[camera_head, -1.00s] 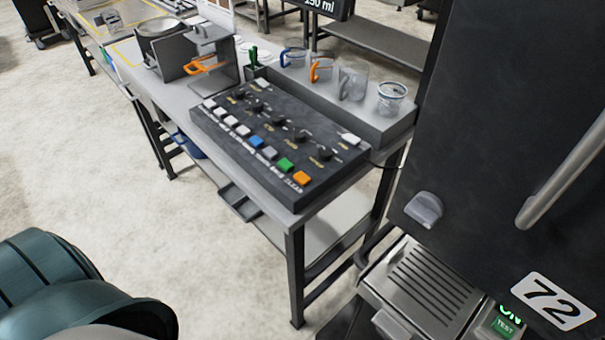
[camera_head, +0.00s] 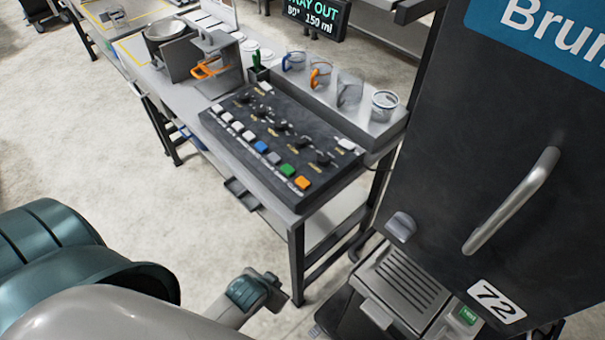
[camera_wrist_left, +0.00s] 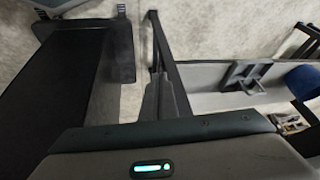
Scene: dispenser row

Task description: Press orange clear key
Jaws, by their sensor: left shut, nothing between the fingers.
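The orange clear key (camera_head: 303,183) is at the near right end of the key row on the black control panel (camera_head: 325,130). It stands up from the panel like the other keys, and nothing covers it in the head view. My left gripper (camera_head: 278,292) is shut and empty, low in front of the table and below the panel, apart from the key. In the left wrist view the gripper's dark fingers (camera_wrist_left: 160,98) point towards the table's frame and floor. The key does not show there. My right gripper is not in view.
Green (camera_head: 287,170), grey, blue and white keys line up beside the orange one, with knobs behind. Several jugs stand on a raised grey shelf (camera_head: 370,128). A tall dark machine (camera_head: 480,130) with a handle stands at the right. The table leg (camera_head: 297,265) is close to my gripper.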

